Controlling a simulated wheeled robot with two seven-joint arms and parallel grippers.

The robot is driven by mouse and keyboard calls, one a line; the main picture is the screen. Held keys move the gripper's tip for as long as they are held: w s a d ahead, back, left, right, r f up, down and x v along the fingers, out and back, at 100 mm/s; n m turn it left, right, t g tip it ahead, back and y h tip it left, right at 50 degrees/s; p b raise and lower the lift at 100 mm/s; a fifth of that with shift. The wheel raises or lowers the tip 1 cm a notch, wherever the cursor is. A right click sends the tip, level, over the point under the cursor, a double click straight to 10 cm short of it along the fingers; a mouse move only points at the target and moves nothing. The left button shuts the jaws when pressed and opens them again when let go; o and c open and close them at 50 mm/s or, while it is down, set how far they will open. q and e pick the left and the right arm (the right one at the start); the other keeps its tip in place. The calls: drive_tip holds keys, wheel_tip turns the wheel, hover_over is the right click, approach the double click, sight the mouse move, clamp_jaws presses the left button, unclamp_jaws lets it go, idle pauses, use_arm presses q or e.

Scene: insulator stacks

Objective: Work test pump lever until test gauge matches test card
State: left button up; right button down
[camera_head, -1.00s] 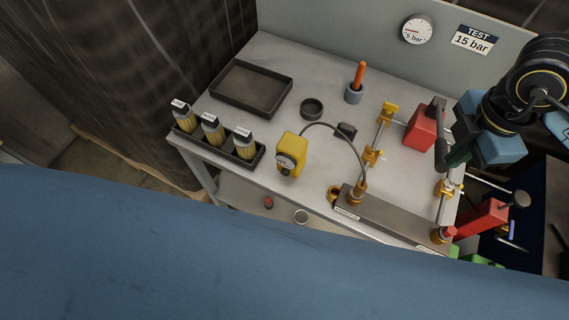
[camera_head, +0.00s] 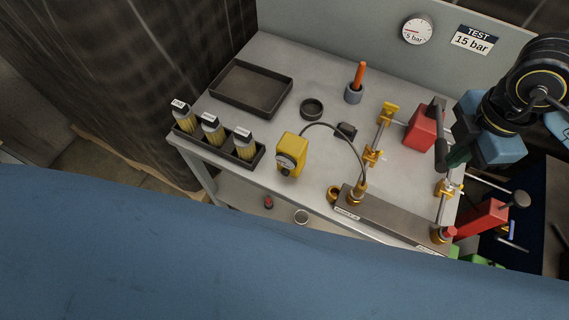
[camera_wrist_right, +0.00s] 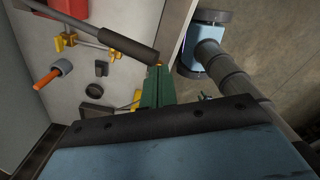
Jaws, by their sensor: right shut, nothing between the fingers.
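The test pump (camera_head: 422,130) is a red block at the right of the bench. Its dark lever (camera_head: 441,135) also crosses the top of the right wrist view (camera_wrist_right: 115,38). My right gripper (camera_head: 456,156), with green fingers, is shut and empty close beside the lever's end; I cannot tell whether they touch. The fingers also show in the right wrist view (camera_wrist_right: 156,82). The round test gauge (camera_head: 417,30) is on the back panel, with "5 bar" on its face and its red needle toward the left. The test card (camera_head: 474,40) beside it reads "TEST 15 bar". My left gripper is not in view.
A yellow box with a dial (camera_head: 292,152) is joined by a hose to a grey manifold (camera_head: 390,218). A red part (camera_head: 482,218) is at the right edge.

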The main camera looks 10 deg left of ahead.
sight(444, 168)
idle(0.4)
wheel_tip(444, 168, down, 11)
drive_tip(key=b, duration=0.9)
idle(0.7)
wheel_tip(444, 168, up, 4)
drive_tip(key=p, duration=0.2)
drive_tip(key=shift+f+p, duration=0.25)
drive_tip(key=shift+p, duration=0.05)
drive_tip(key=shift+r+p, duration=3.9)
drive_tip(key=shift+r, duration=1.4)
drive_tip(key=shift+f, duration=0.1)
